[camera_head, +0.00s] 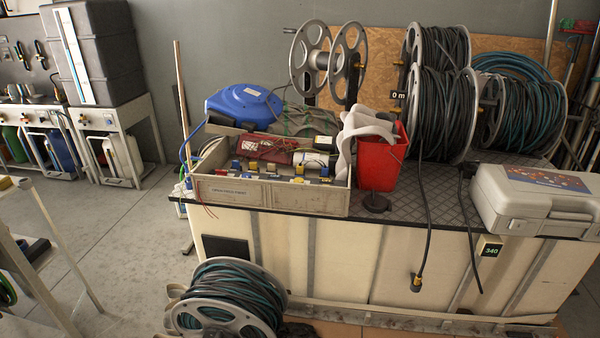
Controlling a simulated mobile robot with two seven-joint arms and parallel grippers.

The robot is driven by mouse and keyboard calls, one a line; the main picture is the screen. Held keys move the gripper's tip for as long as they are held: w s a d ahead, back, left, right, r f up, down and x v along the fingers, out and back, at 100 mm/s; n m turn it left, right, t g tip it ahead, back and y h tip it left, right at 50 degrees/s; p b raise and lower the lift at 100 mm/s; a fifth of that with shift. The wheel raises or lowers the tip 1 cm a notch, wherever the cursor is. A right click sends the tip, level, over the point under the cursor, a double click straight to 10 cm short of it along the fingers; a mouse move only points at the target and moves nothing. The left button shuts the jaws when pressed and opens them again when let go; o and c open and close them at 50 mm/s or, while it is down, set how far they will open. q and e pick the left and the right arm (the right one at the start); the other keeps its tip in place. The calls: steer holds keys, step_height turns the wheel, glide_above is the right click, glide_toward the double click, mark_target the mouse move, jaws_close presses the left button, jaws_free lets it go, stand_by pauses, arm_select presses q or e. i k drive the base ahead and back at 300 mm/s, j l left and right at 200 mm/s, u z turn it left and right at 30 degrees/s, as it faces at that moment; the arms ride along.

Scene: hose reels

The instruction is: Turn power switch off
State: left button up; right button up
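I cannot pick out a power switch for certain. A beige open box (270,197) on the near left of the workbench holds small blue, yellow and red parts (252,168) along its front side, too small to tell whether one is a switch. Thin red wires (207,200) hang at its left end. A dark rectangular panel (225,247) is on the bench's front at the left; its details are unclear. Neither of my grippers is in view.
The workbench (415,215) also carries a blue reel (245,103), a red bucket (378,160), several hose reels (440,110) and a grey case (540,203). A cable with a plug (416,283) hangs down the front. A hose reel (232,300) stands on the floor; floor at left is partly clear.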

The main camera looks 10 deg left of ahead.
mark_target(219, 171)
steer(key=i+j, duration=0.65)
steer(key=j, duration=0.3)
steer(key=i+j, duration=0.35)
steer(key=j, duration=0.1)
